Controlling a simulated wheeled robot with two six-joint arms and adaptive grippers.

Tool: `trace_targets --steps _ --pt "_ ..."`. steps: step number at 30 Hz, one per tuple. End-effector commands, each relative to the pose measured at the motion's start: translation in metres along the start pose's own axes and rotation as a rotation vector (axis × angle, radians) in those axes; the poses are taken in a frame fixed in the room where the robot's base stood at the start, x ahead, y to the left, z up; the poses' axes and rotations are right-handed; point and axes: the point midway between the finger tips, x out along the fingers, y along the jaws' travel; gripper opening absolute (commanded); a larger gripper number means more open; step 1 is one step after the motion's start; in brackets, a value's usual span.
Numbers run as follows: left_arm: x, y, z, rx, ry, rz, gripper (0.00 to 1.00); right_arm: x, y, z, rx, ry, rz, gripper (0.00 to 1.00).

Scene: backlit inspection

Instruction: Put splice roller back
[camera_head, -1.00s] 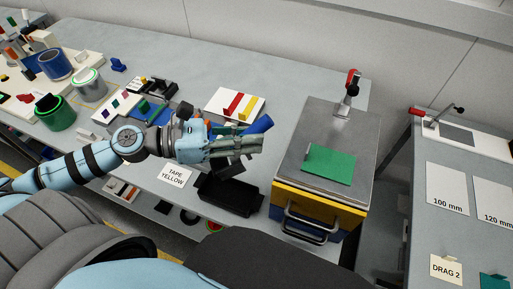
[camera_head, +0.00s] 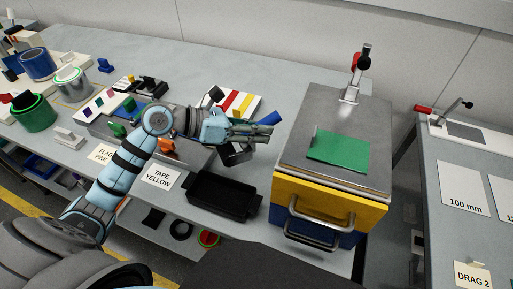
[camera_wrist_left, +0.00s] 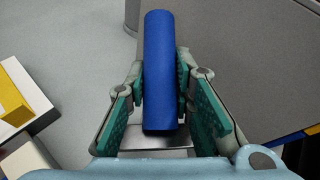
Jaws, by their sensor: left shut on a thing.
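My left gripper (camera_head: 262,131) is shut on a blue cylinder, which looks like the splice roller (camera_head: 270,118). The gripper is above the grey bench, just left of the metal-topped box. In the left wrist view the blue roller (camera_wrist_left: 158,70) lies lengthwise between the two green-padded fingers (camera_wrist_left: 160,95), its far end sticking out past them. A shiny metal piece (camera_wrist_left: 155,140) shows below its near end. In the head view the fingers hide much of the roller. My right gripper is not in view.
A black tray (camera_head: 222,196) sits at the bench's front edge, below the gripper. The metal-topped box (camera_head: 318,205) carries a green sheet (camera_head: 338,150) and a clamp (camera_head: 355,75). A white block with red and yellow strips (camera_head: 238,103) lies behind the gripper.

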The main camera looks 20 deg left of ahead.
Motion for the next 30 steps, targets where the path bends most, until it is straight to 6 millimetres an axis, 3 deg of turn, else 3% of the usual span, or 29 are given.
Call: trace_targets --steps 9,21,22,25,30 --pt "0.02 0.01 -0.048 -0.001 -0.001 0.0 0.0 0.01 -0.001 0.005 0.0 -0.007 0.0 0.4" --pt "0.022 0.012 -0.053 0.002 -0.002 0.0 0.0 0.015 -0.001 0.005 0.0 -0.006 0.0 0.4" --pt "0.022 0.012 -0.053 0.002 -0.001 0.0 0.25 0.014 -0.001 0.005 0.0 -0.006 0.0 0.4" --pt "0.022 0.011 -0.052 0.002 -0.001 0.0 0.41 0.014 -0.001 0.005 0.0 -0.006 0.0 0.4" --pt "0.022 0.011 -0.052 0.002 -0.001 0.0 0.42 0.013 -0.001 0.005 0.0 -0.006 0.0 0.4"
